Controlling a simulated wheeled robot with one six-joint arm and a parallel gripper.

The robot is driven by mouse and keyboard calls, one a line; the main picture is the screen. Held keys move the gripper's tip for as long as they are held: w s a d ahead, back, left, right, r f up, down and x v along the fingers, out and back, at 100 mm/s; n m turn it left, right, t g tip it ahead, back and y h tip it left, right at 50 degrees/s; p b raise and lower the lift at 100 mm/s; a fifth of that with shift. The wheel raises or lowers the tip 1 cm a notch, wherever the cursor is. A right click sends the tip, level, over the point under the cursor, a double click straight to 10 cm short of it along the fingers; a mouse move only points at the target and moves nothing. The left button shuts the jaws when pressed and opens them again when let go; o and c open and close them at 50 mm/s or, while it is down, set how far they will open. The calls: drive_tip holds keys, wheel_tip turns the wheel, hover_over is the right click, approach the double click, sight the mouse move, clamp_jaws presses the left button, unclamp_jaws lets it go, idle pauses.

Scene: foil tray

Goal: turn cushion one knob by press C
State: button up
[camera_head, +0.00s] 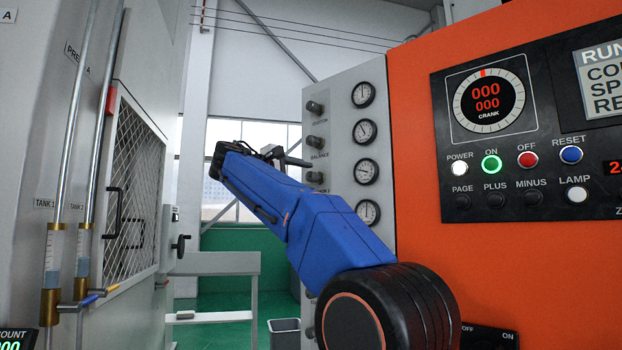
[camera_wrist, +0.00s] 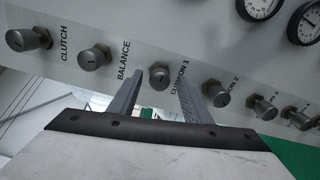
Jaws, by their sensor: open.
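The cushion 1 knob (camera_wrist: 160,75) is a dark grey round knob on a pale panel (camera_wrist: 210,55), with its label beside it in the wrist view. In the head view it is the third knob down (camera_head: 314,177). My gripper (camera_wrist: 160,82) is open, one finger to each side of this knob in the wrist view. How deep the fingers reach around it, and whether they touch it, I cannot tell. In the head view my gripper (camera_head: 298,162) is close to the panel, near this knob. No press C letter shows on this panel.
The clutch knob (camera_wrist: 29,40), balance knob (camera_wrist: 94,57) and cushion 2 knob (camera_wrist: 216,93) are close neighbours in the row. Gauges (camera_head: 366,171) line the panel. An orange machine with a control panel (camera_head: 530,75) stands right. A press A cabinet (camera_head: 120,190) stands left.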

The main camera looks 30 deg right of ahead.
drive_tip(key=v, duration=1.4)
idle(2.2)
drive_tip(key=s+d+f+y, duration=0.2)
drive_tip(key=s+f+y, duration=0.15)
drive_tip(key=f, duration=0.65)
drive_tip(key=s+d+f+n+y, duration=0.1)
drive_tip(key=s+d+f+y, duration=0.3)
drive_tip(key=f, duration=0.6)
drive_tip(key=s+d+f+y, duration=0.15)
drive_tip(key=s+f, duration=0.35)
drive_tip(key=f, duration=0.5)
drive_tip(key=s+a+f+m+y, duration=0.2)
drive_tip(key=s+f, duration=0.5)
drive_tip(key=f, duration=0.4)
drive_tip(key=s+a+f+m+y, duration=0.2)
drive_tip(key=s+f, duration=0.5)
drive_tip(key=f, duration=0.5)
drive_tip(key=s+a+f+m+y, duration=0.2)
drive_tip(key=s+a+f+y, duration=0.2)
drive_tip(key=s+f, duration=0.4)
wheel_tip(320, 180, down, 4)
drive_tip(key=shift+a+r, duration=0.25)
drive_tip(key=shift+a, duration=0.65)
